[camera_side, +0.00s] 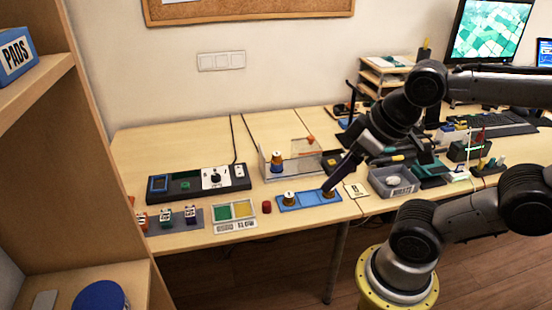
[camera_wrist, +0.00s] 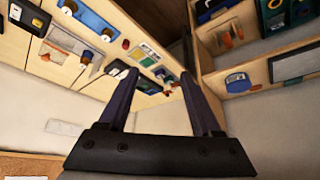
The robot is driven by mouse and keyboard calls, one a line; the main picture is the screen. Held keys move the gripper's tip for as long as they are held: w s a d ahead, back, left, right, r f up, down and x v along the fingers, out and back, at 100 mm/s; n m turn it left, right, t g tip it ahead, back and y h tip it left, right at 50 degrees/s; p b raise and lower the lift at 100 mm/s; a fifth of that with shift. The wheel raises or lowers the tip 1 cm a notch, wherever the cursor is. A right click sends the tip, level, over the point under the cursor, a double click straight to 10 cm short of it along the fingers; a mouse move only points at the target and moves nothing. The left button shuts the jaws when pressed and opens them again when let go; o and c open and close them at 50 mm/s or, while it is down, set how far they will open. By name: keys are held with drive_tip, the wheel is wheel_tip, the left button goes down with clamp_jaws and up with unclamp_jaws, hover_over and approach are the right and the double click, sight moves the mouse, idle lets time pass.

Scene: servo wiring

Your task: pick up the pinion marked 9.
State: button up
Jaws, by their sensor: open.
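A blue tray (camera_side: 308,200) lies near the table's front edge. It holds two brass-coloured pinions with pale tops, a left pinion (camera_side: 289,199) and a right pinion (camera_side: 328,194). The tray (camera_wrist: 92,17) also shows at the top left of the wrist view, with pinions (camera_wrist: 69,7) and (camera_wrist: 107,36) on it. I cannot read their marks, so I cannot tell which one is 9. My gripper (camera_side: 329,187) overlaps the right pinion in the side view. In the wrist view my gripper (camera_wrist: 153,72) is open and empty, its fingertips apart from the tray.
A clear-walled stand (camera_side: 300,167) with a blue-and-orange part is behind the tray.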

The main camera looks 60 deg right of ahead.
drive_tip(key=shift+o, duration=0.8)
